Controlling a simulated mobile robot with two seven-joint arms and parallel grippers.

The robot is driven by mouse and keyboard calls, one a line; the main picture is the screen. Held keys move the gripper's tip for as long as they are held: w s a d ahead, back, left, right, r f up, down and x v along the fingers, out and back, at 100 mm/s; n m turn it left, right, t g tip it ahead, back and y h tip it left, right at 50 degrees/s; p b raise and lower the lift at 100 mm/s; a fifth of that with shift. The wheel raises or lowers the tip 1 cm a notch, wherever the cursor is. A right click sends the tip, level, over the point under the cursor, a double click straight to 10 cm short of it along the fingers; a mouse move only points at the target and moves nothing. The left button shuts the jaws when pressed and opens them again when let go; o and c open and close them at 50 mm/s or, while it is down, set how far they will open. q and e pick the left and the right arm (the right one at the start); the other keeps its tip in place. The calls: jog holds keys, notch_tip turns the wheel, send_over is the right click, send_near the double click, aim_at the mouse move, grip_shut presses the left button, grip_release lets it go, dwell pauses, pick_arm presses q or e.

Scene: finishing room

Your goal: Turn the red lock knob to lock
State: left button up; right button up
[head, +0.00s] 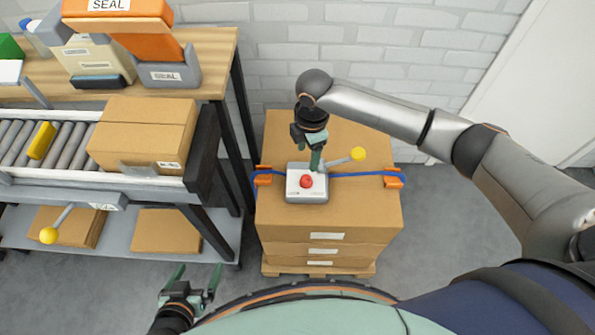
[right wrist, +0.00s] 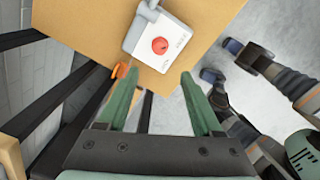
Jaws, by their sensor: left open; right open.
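The red lock knob (head: 306,181) sits on the front of a white and grey box (head: 305,195) on top of a stack of cartons. In the right wrist view the knob (right wrist: 159,45) is a round red cap on a white face with small print too small to read. My right gripper (head: 315,160) is just behind the knob in the head view, pointing down. In its wrist view the green fingers (right wrist: 160,88) are spread and empty, with the knob beyond their tips, not between them. My left gripper (head: 196,272) is open and empty, low at the left.
A lever with a yellow ball (head: 358,154) sticks out right of the box. A blue strap (head: 350,174) crosses the top carton (head: 340,207) between orange corner pieces (head: 394,180). A roller conveyor (head: 72,135) holding a carton (head: 143,133) stands at left. Grey floor separates it from the stack.

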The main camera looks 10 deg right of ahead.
aim_at(306, 178)
jog(key=f, duration=0.4)
jog(key=f+b, duration=0.1)
jog(key=f, duration=0.3)
jog(key=f+b, duration=0.1)
jog(key=f, duration=0.3)
jog(key=shift+w+f, duration=0.1)
jog(key=shift+w, duration=0.15)
grip_shut()
